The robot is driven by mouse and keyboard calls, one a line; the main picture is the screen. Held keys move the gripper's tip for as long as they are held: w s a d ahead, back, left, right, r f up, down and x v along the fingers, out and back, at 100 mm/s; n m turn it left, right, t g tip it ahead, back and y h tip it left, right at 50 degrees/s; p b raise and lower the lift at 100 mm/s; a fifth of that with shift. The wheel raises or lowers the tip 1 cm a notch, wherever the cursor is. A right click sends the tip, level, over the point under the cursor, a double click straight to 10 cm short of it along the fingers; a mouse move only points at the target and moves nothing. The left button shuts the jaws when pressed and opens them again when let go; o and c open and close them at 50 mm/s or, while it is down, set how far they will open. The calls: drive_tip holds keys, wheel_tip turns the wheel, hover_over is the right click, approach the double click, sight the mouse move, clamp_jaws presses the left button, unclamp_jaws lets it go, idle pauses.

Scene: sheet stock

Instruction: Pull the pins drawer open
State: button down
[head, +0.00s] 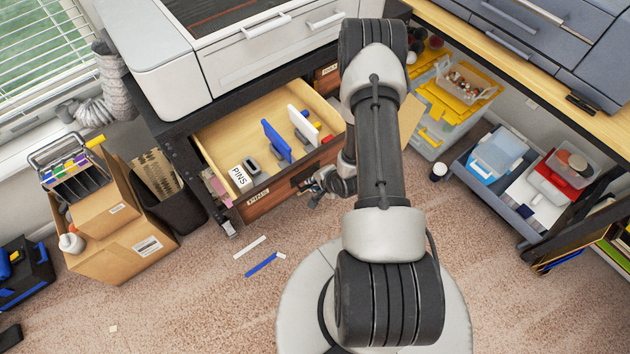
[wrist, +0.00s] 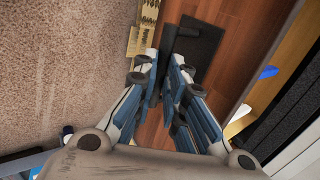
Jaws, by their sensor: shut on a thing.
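The pins drawer (head: 228,150) stands pulled out under the white machine in the head view, its open inside showing. Its brown wooden front (head: 278,194) carries a small label (head: 258,197), and a white PINS card (head: 239,176) shows inside. In the wrist view the brown front (wrist: 235,50) lies beyond my gripper (wrist: 165,75). My gripper is shut on the dark drawer handle (wrist: 190,45), whose gripped part is partly hidden by the fingers. In the head view my gripper (head: 312,186) is small at the drawer front.
Blue (head: 277,140) and white (head: 303,124) upright pieces and a grey object (head: 252,165) are in the drawer. White (head: 249,246) and blue (head: 262,264) strips lie on the carpet before it. Cardboard boxes (head: 135,240) stand left; a grey bin (head: 495,205) stands right.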

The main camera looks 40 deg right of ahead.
drive_tip(key=c, duration=1.6)
unclamp_jaws()
drive_tip(key=v, duration=1.2)
drive_tip(key=shift+r, duration=0.1)
